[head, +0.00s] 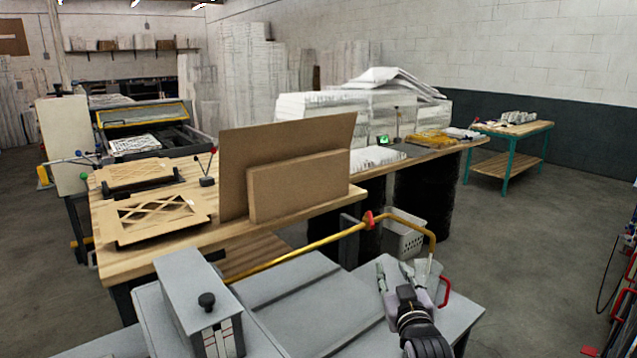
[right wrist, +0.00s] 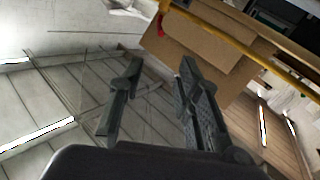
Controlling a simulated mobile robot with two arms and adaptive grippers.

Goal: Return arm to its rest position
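My right gripper (head: 393,272) is at the lower right of the head view, above the grey machine surface (head: 330,305). Its fingers point up and away and are spread apart. In the right wrist view the two fingers (right wrist: 155,80) are also apart, with nothing between them. My left gripper is not in view. A brown cardboard box (head: 300,186) stands on the wooden table, in front of a taller cardboard sheet (head: 232,165). Both are well beyond the right gripper and apart from it.
A yellow rail (head: 290,262) with a red knob runs between the grey surface and the wooden table (head: 235,235). Flat cardboard frames (head: 155,218) lie on the table's left. A white basket (head: 408,242) stands behind the rail.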

